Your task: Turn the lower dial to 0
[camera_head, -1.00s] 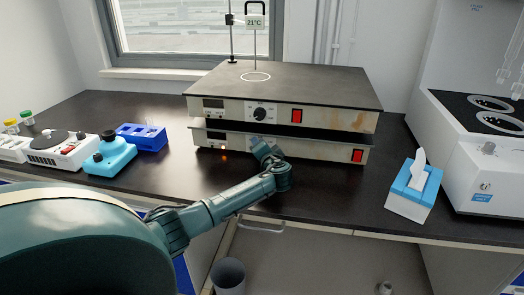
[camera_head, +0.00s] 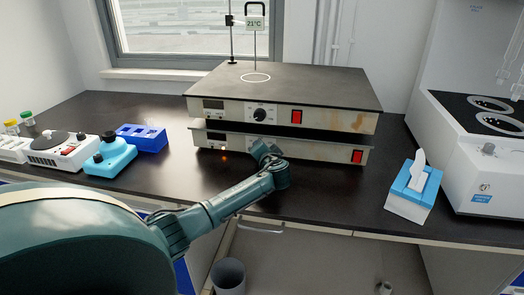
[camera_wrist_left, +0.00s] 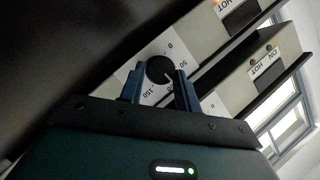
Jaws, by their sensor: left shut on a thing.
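Two flat heating units are stacked on the dark bench, and the lower unit (camera_head: 315,151) has a red switch at its right. The lower dial is hidden behind my left gripper (camera_head: 258,148) in the head view. In the left wrist view the lower dial (camera_wrist_left: 158,67) is a round black knob on a white scale marked 0, 50 and 150. Its pale pointer mark seems to face lower right, between the 50 and the right finger. My left gripper (camera_wrist_left: 160,88) has its blue fingers on either side of the knob, shut on it. My right gripper is not in view.
The upper unit (camera_head: 335,117) has its own black dial (camera_head: 261,115) just above my gripper. A blue rack (camera_head: 143,137) and small devices stand left. A tissue box (camera_head: 408,203) stands right. The bench front is mostly clear.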

